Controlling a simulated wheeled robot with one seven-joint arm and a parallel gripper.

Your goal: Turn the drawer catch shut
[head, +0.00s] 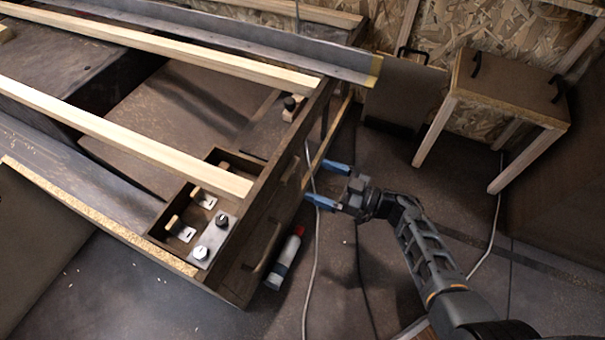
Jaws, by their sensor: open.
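A dark wooden drawer unit (236,282) stands left of centre, with a bar handle on its lower front (268,248) and another further back (290,169). On its top near the front corner are a metal plate with two round knobs (202,253) and small wooden levers on slotted plates (172,223). I cannot tell which of these, if any, is the drawer catch. My gripper (329,185) has blue fingertips, is open and empty, and hangs in front of the unit's right face, apparently apart from it.
Pale wooden beams (130,135) and a grey metal rail (230,42) lie across the unit. A silver can with a red cap (285,262) lies by its front. Cables (316,255) cross the floor. A wooden stool (507,85) stands at the right; floor between is mostly clear.

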